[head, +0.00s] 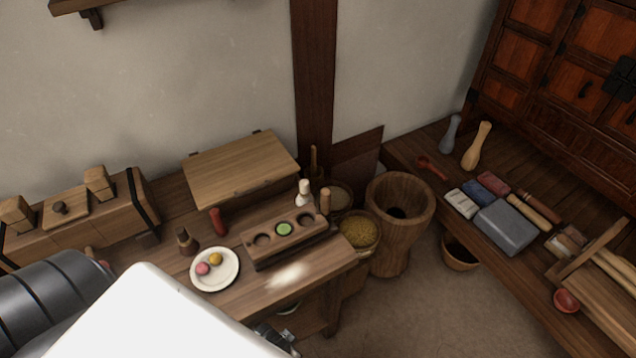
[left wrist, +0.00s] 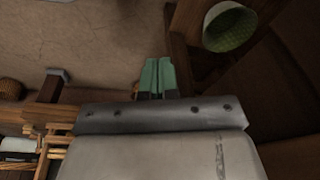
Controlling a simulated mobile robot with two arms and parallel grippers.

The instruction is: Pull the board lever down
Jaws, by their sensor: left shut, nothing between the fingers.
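I cannot pick out the board lever for certain in either view. On the low wooden table in the head view stands a dark wooden board (head: 262,240) with three round hollows, one holding a green piece. A short dark-red handle-shaped piece (head: 217,222) stands upright at its left. My left gripper (left wrist: 157,78) has green fingertips close together in the left wrist view, with nothing between them. In the head view my white arm covers the lower left and hides part of the table. My right gripper is in neither view.
A bench with tools (head: 505,228) runs along the right. Floor (head: 410,320) between is clear.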

